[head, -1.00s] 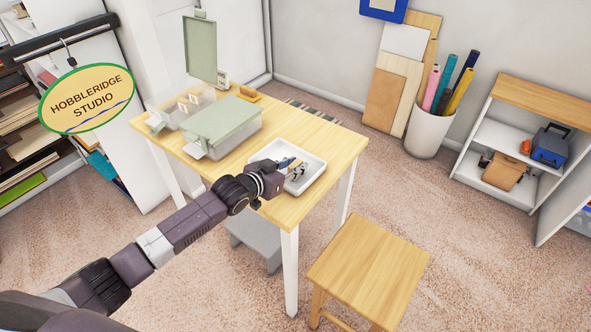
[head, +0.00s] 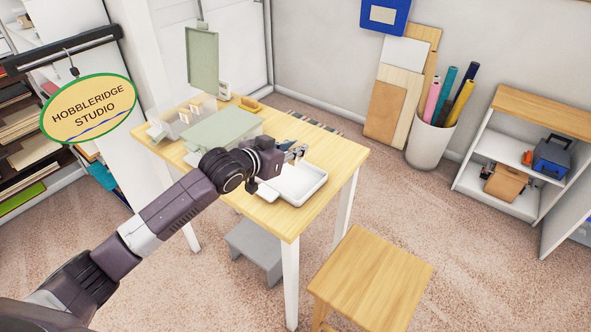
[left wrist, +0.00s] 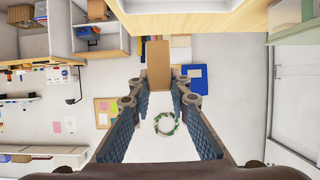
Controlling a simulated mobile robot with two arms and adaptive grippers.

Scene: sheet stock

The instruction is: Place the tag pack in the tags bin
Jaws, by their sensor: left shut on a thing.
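My left gripper (head: 294,152) is raised over the back edge of a white tray (head: 306,190) on the wooden table. In the left wrist view the gripper (left wrist: 159,88) has a flat brown piece, seemingly the tag pack (left wrist: 158,62), at its fingertips; it stands out beyond them. In the head view the pack is hard to make out. At the table's far left is a clear bin (head: 205,104) with its green lid (head: 202,58) standing up. A nearer bin has its green lid (head: 222,130) down. I cannot read which is the tags bin. My right gripper is out of view.
A small yellow-brown block (head: 250,104) lies at the table's back edge. A wooden stool (head: 370,275) stands in front, and a grey step (head: 253,248) is under the table. A hanging studio sign (head: 88,108) is at left. The visible tray floor looks empty.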

